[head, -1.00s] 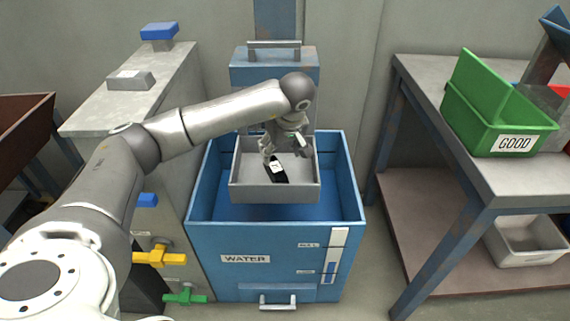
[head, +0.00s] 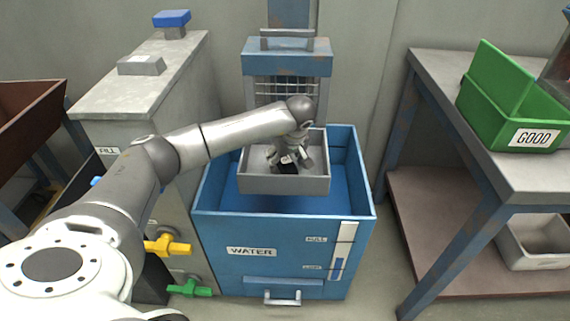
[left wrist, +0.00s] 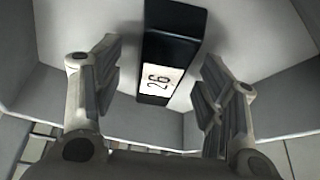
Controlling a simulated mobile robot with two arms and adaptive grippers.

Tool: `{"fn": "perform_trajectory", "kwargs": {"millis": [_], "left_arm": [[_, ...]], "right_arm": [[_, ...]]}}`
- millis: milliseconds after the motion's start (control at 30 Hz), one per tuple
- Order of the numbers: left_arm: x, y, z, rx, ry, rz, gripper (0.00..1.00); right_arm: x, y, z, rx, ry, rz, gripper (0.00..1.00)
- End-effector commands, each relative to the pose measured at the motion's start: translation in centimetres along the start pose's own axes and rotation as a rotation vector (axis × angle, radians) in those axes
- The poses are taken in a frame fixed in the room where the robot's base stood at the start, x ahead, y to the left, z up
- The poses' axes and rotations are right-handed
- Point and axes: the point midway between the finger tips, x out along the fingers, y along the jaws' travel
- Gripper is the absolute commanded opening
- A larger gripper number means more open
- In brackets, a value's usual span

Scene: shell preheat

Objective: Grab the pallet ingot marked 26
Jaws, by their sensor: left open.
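The ingot marked 26 (left wrist: 165,60) is a black bar with a white label, lying in a grey tray (head: 285,184) above the blue water tank. In the left wrist view it lies between and beyond the two spread fingers of my left gripper (left wrist: 152,100). Neither finger visibly touches it. In the head view my left gripper (head: 290,163) is down inside the tray, over the ingot, and hides most of it. My right gripper is not in view.
The grey tray walls surround my left gripper closely. The blue tank (head: 222,225) is labelled WATER. A green GOOD bin (head: 490,115) stands on the right table (head: 440,70). Yellow (head: 168,246) and green (head: 189,288) valve handles are at the left.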

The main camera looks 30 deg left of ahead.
Motion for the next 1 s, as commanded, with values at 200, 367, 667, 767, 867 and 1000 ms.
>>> {"fn": "perform_trajectory", "kwargs": {"millis": [200,367,667,767,867,1000], "left_arm": [[-0.07,0.02,-0.01,0.0,0.0,0.0,0.55],[-0.08,0.02,-0.01,0.0,0.0,0.0,0.34],[-0.19,0.06,-0.09,-0.001,0.001,0.002,0.02],[-0.19,0.06,-0.1,-0.001,0.001,0.002,0.02],[-0.27,0.06,-0.14,-0.001,0.001,0.002,0.02],[-0.95,0.07,-0.46,-0.002,0.002,0.003,0.02]], "right_arm": [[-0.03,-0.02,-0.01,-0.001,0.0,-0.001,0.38],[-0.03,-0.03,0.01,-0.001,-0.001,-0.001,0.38],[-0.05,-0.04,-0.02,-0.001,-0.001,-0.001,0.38],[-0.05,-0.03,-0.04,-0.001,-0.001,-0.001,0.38],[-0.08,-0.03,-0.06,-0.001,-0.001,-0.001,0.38],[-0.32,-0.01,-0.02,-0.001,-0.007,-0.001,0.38]]}}
